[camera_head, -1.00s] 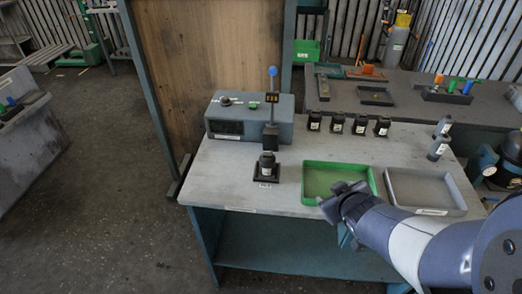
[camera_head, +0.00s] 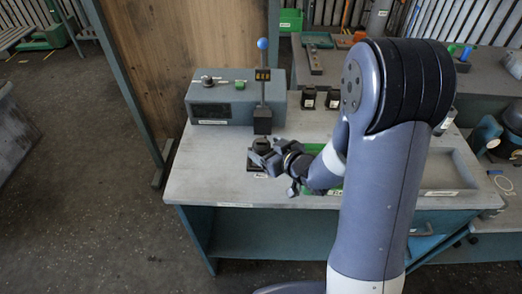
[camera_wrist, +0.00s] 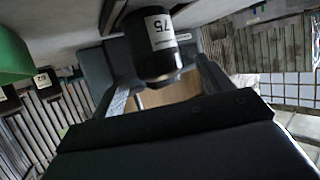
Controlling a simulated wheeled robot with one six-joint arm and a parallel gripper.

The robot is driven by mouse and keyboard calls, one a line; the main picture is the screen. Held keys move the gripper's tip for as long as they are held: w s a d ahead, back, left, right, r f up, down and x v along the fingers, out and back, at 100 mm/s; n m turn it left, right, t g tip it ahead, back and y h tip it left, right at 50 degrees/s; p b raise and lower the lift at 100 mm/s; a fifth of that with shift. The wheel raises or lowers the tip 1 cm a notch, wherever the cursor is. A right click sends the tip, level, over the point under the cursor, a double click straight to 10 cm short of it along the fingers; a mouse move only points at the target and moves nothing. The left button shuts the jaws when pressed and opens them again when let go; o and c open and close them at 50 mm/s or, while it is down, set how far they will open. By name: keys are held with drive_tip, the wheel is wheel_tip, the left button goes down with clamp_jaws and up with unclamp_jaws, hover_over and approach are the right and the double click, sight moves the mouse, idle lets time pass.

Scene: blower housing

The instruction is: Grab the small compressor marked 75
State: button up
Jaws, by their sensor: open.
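The small compressor marked 75 is a black cylinder with a white label (camera_wrist: 152,45) in the wrist view. It sits between the two spread fingers of my gripper (camera_wrist: 165,92), and I cannot tell whether either finger touches it. In the head view my gripper (camera_head: 268,158) is at the test stand on the table, under the black ram (camera_head: 262,121) of the blue-knobbed lever. The compressor is mostly hidden there behind my gripper.
A grey control box (camera_head: 235,97) stands left of the lever. Other black compressors (camera_head: 308,97) stand in a row behind. My arm covers much of the green tray (camera_head: 335,190); a grey tray (camera_head: 446,185) lies right. The table's left front (camera_head: 205,180) is clear.

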sight(258, 144)
drive_tip(key=shift+f+p+x, duration=0.1)
drive_tip(key=shift+p+x, duration=0.25)
drive_tip(key=shift+x, duration=1.05)
drive_tip(key=shift+f+p+x, duration=0.15)
drive_tip(key=shift+p+x, duration=0.2)
drive_tip(key=shift+x, duration=1)
drive_tip(key=shift+d, duration=0.1)
drive_tip(key=shift+c, duration=0.2)
drive_tip(key=shift+r, duration=0.1)
drive_tip(key=c, duration=1.4)
